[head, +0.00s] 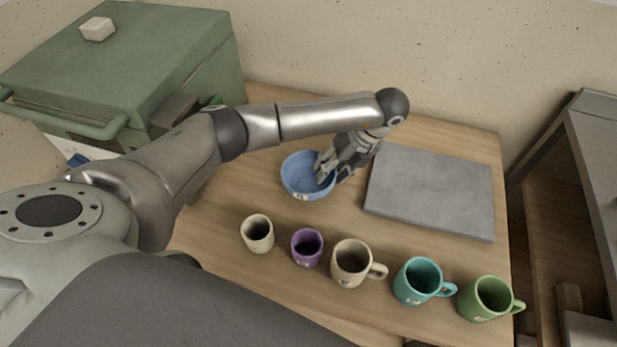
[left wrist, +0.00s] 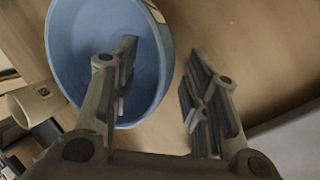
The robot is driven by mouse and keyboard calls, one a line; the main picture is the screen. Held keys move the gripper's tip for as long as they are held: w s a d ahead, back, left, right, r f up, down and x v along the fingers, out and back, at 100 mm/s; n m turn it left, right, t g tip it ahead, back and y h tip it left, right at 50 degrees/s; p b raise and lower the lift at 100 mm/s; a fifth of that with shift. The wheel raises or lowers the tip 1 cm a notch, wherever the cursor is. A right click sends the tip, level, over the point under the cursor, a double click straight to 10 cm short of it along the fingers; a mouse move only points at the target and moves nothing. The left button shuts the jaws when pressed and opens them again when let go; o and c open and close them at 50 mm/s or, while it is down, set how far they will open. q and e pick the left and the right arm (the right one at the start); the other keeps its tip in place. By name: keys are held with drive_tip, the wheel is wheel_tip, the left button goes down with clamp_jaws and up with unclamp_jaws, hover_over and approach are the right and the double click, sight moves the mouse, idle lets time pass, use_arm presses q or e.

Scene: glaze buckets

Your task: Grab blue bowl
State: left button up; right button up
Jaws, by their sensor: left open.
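The blue bowl (head: 304,181) stands upright on the wooden table, left of the grey slab. My left gripper (head: 330,176) is at the bowl's right rim, pointing down. In the left wrist view the bowl (left wrist: 85,45) fills the upper left. There the left gripper (left wrist: 158,95) is open, with one finger over the inside of the bowl and the other outside over the table. The bowl's rim lies between the two fingers, and I cannot tell if either finger touches it. My right gripper is not in view.
A cream cup (head: 257,245), a purple cup (head: 307,259), a cream mug (head: 350,275), a teal mug (head: 411,293) and a green mug (head: 478,309) line the front. A grey slab (head: 430,190) lies right of the bowl. A green lidded box (head: 125,65) stands at the back left.

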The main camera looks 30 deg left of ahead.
use_arm(q)
clamp_jaws()
drive_tip(key=shift+r, duration=0.1)
idle(0.4)
